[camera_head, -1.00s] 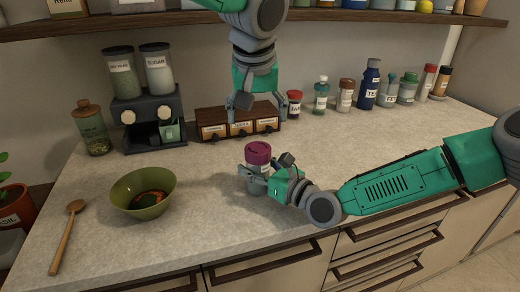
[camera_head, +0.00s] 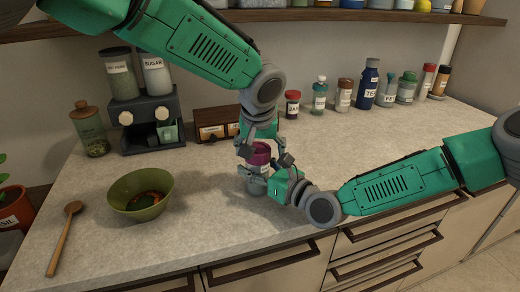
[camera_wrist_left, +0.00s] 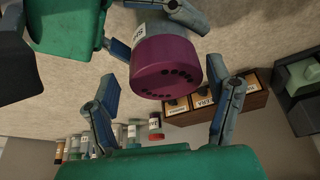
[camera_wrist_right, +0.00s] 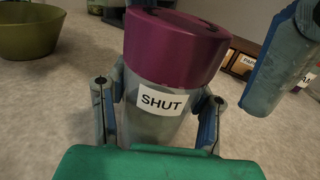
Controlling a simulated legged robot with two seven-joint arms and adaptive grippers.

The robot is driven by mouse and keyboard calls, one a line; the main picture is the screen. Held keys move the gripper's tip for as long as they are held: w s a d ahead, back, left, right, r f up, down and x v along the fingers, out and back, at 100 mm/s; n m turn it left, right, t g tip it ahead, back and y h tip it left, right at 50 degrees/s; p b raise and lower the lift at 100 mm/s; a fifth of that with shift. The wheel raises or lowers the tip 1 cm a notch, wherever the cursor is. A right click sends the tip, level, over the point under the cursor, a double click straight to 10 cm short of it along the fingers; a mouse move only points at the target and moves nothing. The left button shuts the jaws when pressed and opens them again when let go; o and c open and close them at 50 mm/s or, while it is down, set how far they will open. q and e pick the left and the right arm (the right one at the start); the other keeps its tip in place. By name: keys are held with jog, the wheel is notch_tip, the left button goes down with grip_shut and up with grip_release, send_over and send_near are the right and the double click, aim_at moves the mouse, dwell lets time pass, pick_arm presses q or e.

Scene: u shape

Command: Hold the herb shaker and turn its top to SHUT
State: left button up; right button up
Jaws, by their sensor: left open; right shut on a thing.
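The herb shaker has a clear body (camera_wrist_right: 150,122) and a purple top (camera_wrist_right: 175,45), and stands upright on the counter in the head view. Its white label reads SHUT in the right wrist view. My right gripper (camera_wrist_right: 160,110) is shut on the shaker's body, one finger on each side. My left gripper (camera_head: 265,155) is open just above the top, and its fingers (camera_wrist_left: 165,110) are spread apart with the top between and beyond them in the left wrist view. Holes show in the top's face there. Contact between left fingers and top cannot be told.
A green bowl (camera_head: 125,188) and a wooden spoon (camera_head: 62,240) lie to the left. A dark machine (camera_head: 150,140) with jars and a drawer box (camera_head: 215,118) stand behind. Several bottles line the back right. Counter around the shaker is mostly clear.

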pick_arm(q)
jog(key=shift+d, duration=0.15)
jog(key=c, duration=1.2)
jog(key=shift+o, duration=0.2)
jog(key=shift+s, duration=0.1)
